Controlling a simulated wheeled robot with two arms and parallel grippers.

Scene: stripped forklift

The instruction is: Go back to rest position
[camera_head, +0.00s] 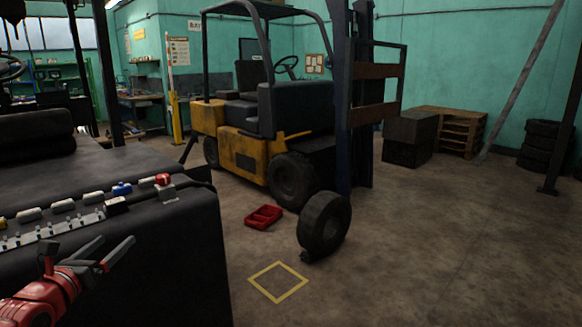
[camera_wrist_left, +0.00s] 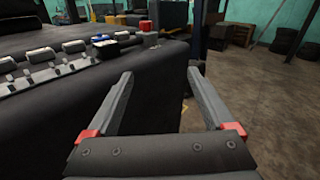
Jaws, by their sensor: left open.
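My left gripper (camera_head: 105,254) comes in from the lower left of the head view, with a red arm and grey fingers. It is open and empty, in front of the side of the dark stripped forklift body (camera_head: 165,255). In the left wrist view the two fingers (camera_wrist_left: 160,82) are spread apart with nothing between them. A row of levers and switches (camera_head: 62,206) runs along the top edge of the body, with a blue knob (camera_head: 122,189) and a red button on a grey box (camera_head: 163,180) at its right end. My right gripper is not in view.
A yellow forklift (camera_head: 240,150) stands behind. A loose wheel (camera_head: 324,223) and a red tray (camera_head: 263,217) are on the floor, near a yellow square marking (camera_head: 278,282). Pallets (camera_head: 455,130) and stacked tyres (camera_head: 541,145) are at the back right. The floor at right is clear.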

